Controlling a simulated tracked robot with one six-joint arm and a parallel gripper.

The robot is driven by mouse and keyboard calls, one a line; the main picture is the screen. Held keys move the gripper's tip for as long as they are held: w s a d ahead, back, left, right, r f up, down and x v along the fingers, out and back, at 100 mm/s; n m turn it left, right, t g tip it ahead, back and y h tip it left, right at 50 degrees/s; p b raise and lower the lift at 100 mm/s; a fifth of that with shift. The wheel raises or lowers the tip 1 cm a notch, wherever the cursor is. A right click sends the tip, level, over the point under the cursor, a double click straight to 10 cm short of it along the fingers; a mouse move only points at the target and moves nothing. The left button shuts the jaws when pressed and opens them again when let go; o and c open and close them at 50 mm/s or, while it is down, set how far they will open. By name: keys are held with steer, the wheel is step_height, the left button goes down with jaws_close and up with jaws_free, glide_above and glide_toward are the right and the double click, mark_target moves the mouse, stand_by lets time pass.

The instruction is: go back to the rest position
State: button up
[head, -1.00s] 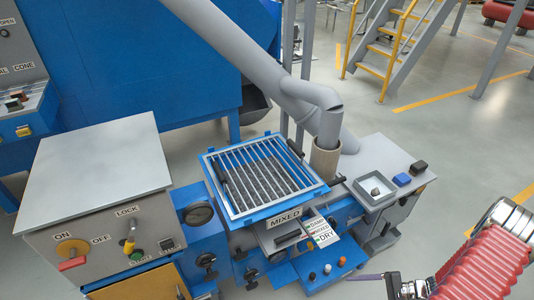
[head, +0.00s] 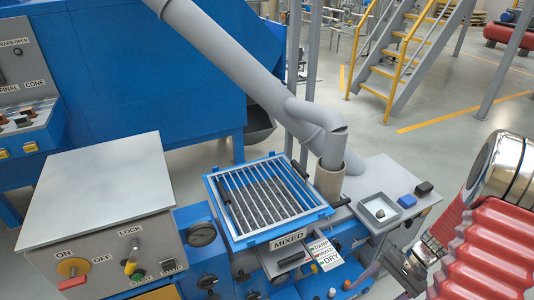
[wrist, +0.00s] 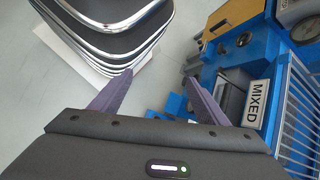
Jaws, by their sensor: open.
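My gripper (wrist: 159,82) shows in the wrist view with its two purple fingers apart and nothing between them. In the head view my gripper is at the lower right, partly hidden by my red-sleeved arm. It is to the right of the blue machine's front. The blue grate frame (head: 267,199) with grey bars sits on the machine, and the MIXED plate (head: 289,236) is on its front edge. The MIXED plate also shows in the wrist view (wrist: 257,103), right of the fingers.
A grey control box (head: 98,220) with a yellow-and-red knob (head: 73,269) stands at left. A grey auger tube (head: 230,65) runs down into a tan collar (head: 330,182). A small tray (head: 379,210) sits on the right shelf. Open floor (head: 445,150) lies beyond, before yellow stairs (head: 395,62).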

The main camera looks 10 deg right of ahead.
steer(key=s+a+r+n+t+h, duration=0.1)
steer(key=a+r+n+t+h, duration=0.1)
steer(key=a+r, duration=0.4)
steer(key=s+a+r+n+t+h, duration=0.1)
steer(key=a+r+n, duration=0.3)
steer(key=r, duration=1)
steer(key=s+a+r+n+t+h, duration=0.1)
steer(key=a+r+n+t+h, duration=0.2)
steer(key=a+r, duration=0.4)
step_height(320, 180, up, 4)
steer(key=shift+a+f+n+t+h, duration=0.15)
steer(key=shift+a+n+t+h, duration=0.25)
steer(key=shift+n+h, duration=0.2)
